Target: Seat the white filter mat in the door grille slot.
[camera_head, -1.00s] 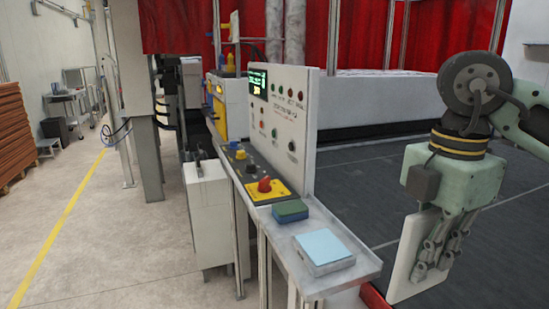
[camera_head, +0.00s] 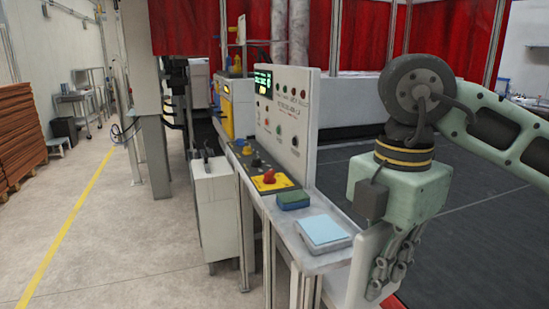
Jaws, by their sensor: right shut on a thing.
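The white filter mat (camera_head: 362,264) is a flat, upright pale panel at the lower right of the head view. My right gripper (camera_head: 384,278) is shut on the mat, with its fingers on the mat's right side. The mat hangs in front of the right end of the grey shelf, and its lower part runs towards the bottom of the picture. Whether the mat touches the shelf cannot be told. No door grille slot can be made out in this view. My left gripper is not in view.
The narrow grey shelf (camera_head: 282,226) carries a light blue pad (camera_head: 324,229) and a green-and-blue sponge (camera_head: 293,199). Behind it stands the control panel (camera_head: 287,115) with a red knob (camera_head: 269,177) on a yellow plate. Open floor (camera_head: 130,235) lies on the left.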

